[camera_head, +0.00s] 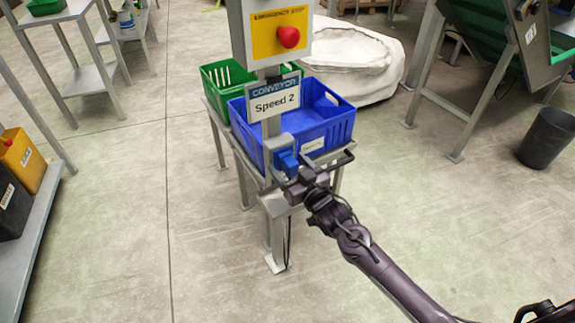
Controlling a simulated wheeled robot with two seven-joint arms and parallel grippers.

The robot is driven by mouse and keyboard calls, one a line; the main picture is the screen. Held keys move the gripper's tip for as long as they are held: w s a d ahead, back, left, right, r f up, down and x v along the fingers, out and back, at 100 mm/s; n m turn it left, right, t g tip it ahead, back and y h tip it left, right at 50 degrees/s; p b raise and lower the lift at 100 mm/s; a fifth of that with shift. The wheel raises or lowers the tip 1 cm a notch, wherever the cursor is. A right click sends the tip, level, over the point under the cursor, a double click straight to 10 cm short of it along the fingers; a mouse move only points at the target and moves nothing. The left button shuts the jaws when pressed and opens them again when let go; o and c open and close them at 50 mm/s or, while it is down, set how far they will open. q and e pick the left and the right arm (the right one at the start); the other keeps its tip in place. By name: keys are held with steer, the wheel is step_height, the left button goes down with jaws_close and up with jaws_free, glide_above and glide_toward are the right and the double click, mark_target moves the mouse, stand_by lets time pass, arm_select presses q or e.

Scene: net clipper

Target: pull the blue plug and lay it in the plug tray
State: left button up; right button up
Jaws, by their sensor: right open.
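The blue plug (287,162) sits at the small grey-blue socket box (279,143) on the grey post, below the "Speed 2" sign. My right gripper (314,166) is open, just right of the plug and close to it. Whether a finger touches the plug I cannot tell. A small dark-rimmed grey shape (338,158) shows beside the gripper, in front of the blue crate. I cannot tell whether it is the plug tray or part of the gripper. My left gripper is not in view.
The post carries a yellow emergency-stop box (281,33) with a red button. A blue crate (335,120) and a green crate (222,77) stand on a low table behind it. A dark cable (289,245) hangs by the post.

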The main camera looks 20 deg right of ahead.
mark_target(294, 172)
stand_by(0.5)
jaws_close()
steer(key=shift+p+v, duration=1.2)
steer(key=shift+v, duration=0.3)
steer(key=shift+p+v, duration=0.9)
steer(key=shift+v, duration=0.6)
